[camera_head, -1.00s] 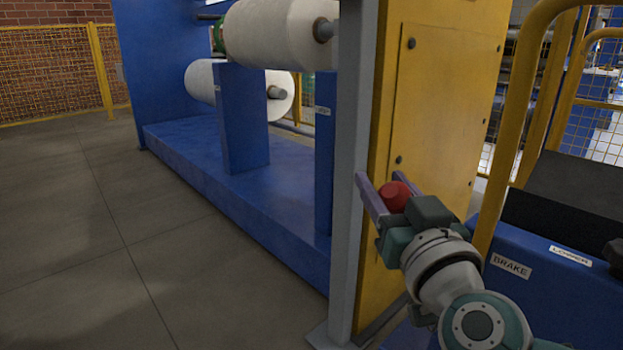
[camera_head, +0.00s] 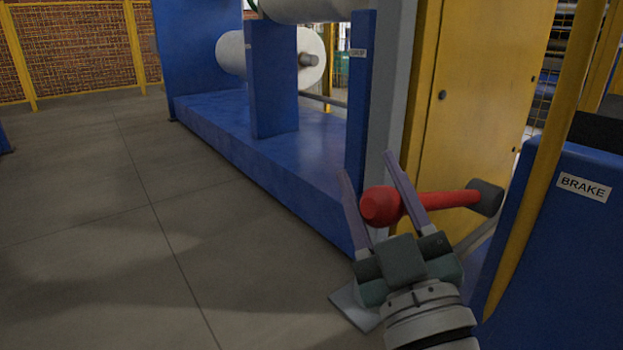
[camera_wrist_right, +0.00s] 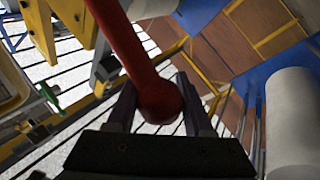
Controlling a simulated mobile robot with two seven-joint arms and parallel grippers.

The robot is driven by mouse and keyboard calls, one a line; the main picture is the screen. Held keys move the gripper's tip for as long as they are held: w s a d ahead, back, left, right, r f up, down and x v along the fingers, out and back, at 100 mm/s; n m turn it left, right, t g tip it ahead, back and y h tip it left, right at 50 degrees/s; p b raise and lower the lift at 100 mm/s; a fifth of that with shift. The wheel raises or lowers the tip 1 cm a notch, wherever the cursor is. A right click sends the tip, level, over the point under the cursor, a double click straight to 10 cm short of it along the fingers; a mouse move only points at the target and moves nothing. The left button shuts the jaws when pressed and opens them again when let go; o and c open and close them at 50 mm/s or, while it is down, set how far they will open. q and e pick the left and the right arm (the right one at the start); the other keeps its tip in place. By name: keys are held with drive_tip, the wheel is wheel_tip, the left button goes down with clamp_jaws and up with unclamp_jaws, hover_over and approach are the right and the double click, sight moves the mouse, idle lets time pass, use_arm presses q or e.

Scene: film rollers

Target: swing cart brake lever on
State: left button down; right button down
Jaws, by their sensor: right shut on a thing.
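The red brake lever (camera_head: 440,200) reaches left from a dark grey pivot (camera_head: 486,197) beside the blue cart panel (camera_head: 560,250). It lies nearly level in the head view, its round knob (camera_head: 380,206) at the left end. My right gripper (camera_head: 368,165) is shut on the lever at the knob, one finger on each side. In the right wrist view the red lever (camera_wrist_right: 125,40) runs down from the top and its knob sits between the fingers (camera_wrist_right: 158,88). A BRAKE label (camera_head: 583,188) is on the cart panel. My left gripper is not in view.
A grey post (camera_head: 396,100) and a yellow panel (camera_head: 480,90) stand close behind the lever. A yellow rail (camera_head: 550,140) rises by the cart. The blue machine base (camera_head: 270,155) with a white roll (camera_head: 232,55) is behind. The floor at left is clear.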

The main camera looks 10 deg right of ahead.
drive_tip(key=shift+f, duration=0.5)
drive_tip(key=c, duration=0.7)
unclamp_jaws()
drive_tip(key=o, duration=0.3)
drive_tip(key=shift+r, duration=0.1)
drive_tip(key=shift+o, duration=0.5)
drive_tip(key=shift+r, duration=0.1)
drive_tip(key=p+v, duration=0.1)
drive_tip(key=v, duration=0.9)
drive_tip(key=shift+p, duration=0.35)
drive_tip(key=shift+r, duration=0.1)
